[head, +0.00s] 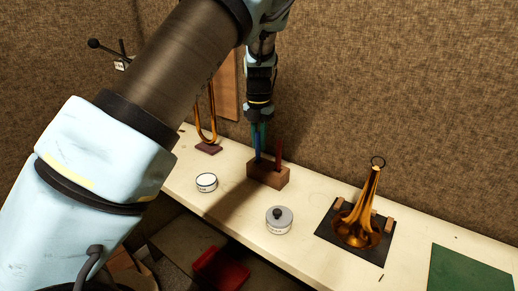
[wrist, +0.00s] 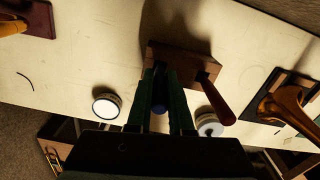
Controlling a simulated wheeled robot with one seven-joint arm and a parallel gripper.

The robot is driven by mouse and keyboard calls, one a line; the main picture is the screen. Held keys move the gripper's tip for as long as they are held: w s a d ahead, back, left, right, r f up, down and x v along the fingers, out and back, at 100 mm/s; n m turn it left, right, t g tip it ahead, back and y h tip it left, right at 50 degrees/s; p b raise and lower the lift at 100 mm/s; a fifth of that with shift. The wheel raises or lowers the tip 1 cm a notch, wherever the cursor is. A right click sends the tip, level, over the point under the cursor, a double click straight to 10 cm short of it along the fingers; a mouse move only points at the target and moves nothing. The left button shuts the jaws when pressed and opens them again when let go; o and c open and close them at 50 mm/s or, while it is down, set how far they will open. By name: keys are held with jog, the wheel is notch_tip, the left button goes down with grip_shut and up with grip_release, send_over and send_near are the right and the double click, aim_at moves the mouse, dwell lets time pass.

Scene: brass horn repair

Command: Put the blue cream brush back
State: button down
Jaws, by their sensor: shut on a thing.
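My gripper (head: 260,135) points down over a wooden block (head: 268,177) on the bench and is shut on the blue brush (head: 258,154). The brush is roughly upright, and its lower end meets the top of the block at the left. I cannot tell how deep it sits in the block. In the wrist view the blue brush (wrist: 158,105) shows between the dark green fingers (wrist: 165,103), which hide part of it. The block (wrist: 180,55) also shows there. A red-handled brush (head: 279,153) stands in the block at the right.
A white-lidded tin (head: 206,182) and a grey tin with a dark knob (head: 279,220) stand in front of the block. A brass horn bell (head: 365,220) rests on a dark mat at right, beside a green mat (head: 468,270). A brass tube (head: 208,125) stands left. The wall is close behind.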

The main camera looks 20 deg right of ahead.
jog(key=c, duration=0.8)
grip_release()
